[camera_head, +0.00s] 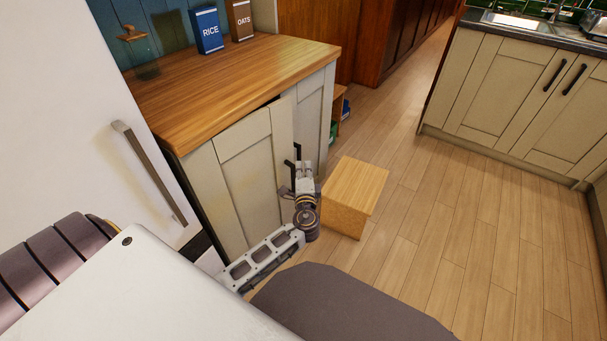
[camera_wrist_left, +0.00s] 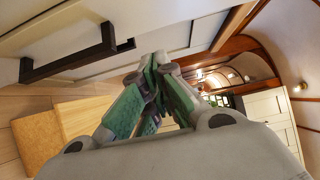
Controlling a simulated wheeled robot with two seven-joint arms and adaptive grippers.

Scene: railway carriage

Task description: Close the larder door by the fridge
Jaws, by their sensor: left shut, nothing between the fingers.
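The larder door (camera_head: 248,165) is a cream panelled door under a wooden worktop, beside the white fridge (camera_head: 60,110). It stands slightly ajar, with a dark gap under the worktop at its top right corner. Its dark bar handle (camera_head: 297,152) is near its right edge and partly hidden by my gripper; a dark bar handle also shows large in the left wrist view (camera_wrist_left: 80,52). My left gripper (camera_head: 302,168) is shut and empty, close in front of the door at the handle. I cannot tell whether it touches the door. My right gripper is not in view.
The worktop (camera_head: 235,75) carries a blue rice box (camera_head: 207,30) and a brown oats box (camera_head: 240,20). A low wooden block (camera_head: 355,190) stands on the floor right of my gripper. Cream sink cabinets (camera_head: 510,90) are at the right; the floor between is clear.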

